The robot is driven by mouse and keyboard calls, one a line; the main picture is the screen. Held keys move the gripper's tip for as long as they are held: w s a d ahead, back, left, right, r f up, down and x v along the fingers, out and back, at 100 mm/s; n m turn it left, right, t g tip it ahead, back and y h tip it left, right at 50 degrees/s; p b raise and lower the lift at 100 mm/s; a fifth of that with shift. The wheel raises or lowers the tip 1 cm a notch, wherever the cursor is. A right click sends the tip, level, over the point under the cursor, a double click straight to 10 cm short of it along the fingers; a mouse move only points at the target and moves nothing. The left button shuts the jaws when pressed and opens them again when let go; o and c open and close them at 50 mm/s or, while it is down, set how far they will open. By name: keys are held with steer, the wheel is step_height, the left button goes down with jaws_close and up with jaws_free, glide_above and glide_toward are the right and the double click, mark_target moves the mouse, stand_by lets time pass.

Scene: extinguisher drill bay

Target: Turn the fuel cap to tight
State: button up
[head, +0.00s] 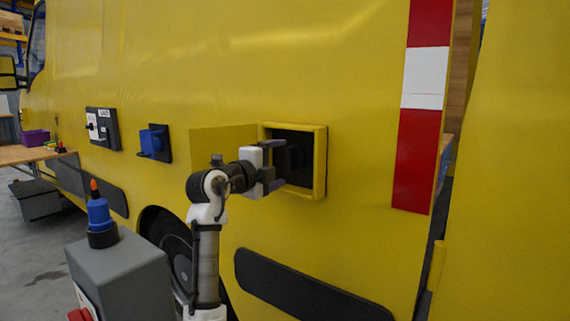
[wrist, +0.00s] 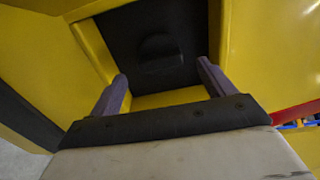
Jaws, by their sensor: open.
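The fuel cap (wrist: 158,52) is a dark round knob on the black back wall of a recess in the yellow vehicle side. A raised yellow frame (head: 321,163) surrounds the recess. In the head view my arm hides much of the recess, and I cannot clearly make out the cap there. My gripper (head: 278,168) is at the recess opening with its fingers pointing in. In the wrist view my gripper (wrist: 163,85) is open, its two purple-grey fingers apart and empty, with the cap ahead between them. The cap's turned position cannot be told.
An open yellow flap (head: 215,138) stands left of the recess, close to my arm. A blue socket (head: 153,142) and a dark switch box (head: 103,128) are further left on the vehicle. A grey box with a blue, orange-tipped object (head: 98,211) stands at lower left.

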steer(key=v, duration=0.9)
steer(key=shift+s+a+b, duration=0.2)
steer(key=shift+s+b, duration=0.1)
steer(key=shift+b, duration=0.1)
